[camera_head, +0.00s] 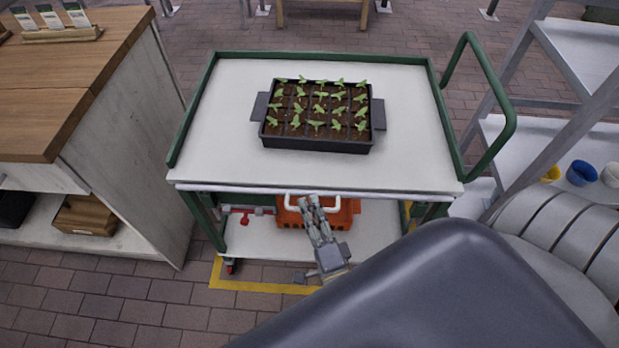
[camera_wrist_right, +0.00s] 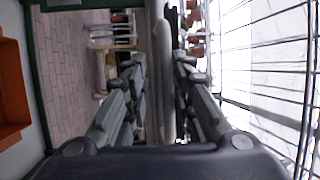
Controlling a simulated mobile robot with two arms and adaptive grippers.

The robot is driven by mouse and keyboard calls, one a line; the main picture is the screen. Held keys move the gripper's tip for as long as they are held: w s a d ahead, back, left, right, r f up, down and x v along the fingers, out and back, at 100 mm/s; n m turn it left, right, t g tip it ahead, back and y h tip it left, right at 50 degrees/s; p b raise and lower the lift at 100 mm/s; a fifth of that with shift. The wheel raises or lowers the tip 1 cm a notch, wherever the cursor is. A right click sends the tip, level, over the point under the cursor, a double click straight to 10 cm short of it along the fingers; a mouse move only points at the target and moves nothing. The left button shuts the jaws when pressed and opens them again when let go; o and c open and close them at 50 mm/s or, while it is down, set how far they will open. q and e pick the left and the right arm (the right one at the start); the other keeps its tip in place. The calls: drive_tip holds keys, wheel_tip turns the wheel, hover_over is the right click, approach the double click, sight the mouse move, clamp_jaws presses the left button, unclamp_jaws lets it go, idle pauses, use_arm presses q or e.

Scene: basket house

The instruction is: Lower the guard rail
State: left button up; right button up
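The cart (camera_head: 215,130) has a pale top with green rails along its left, back and right sides. A thin pale bar (camera_head: 250,189) runs along the near edge, low against the top; I cannot tell if it is the guard rail. My right gripper (camera_head: 309,199) is just below the middle of this near edge, fingers pointing at the cart. In the right wrist view the gripper (camera_wrist_right: 158,65) is open, with a pale rounded edge (camera_wrist_right: 166,110) showing between its fingers. Contact with it is unclear. My left gripper is not in view.
A black seedling tray (camera_head: 318,145) sits on the cart top. An orange crate (camera_head: 352,217) with a white handle is on the lower shelf. A wooden-topped counter (camera_head: 95,75) stands left, and a grey shelf rack (camera_head: 530,140) stands right.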

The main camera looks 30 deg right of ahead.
drive_tip(key=shift+w, duration=0.1)
drive_tip(key=shift+r, duration=0.1)
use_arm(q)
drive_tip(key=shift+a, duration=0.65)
use_arm(e)
drive_tip(key=v, duration=1.2)
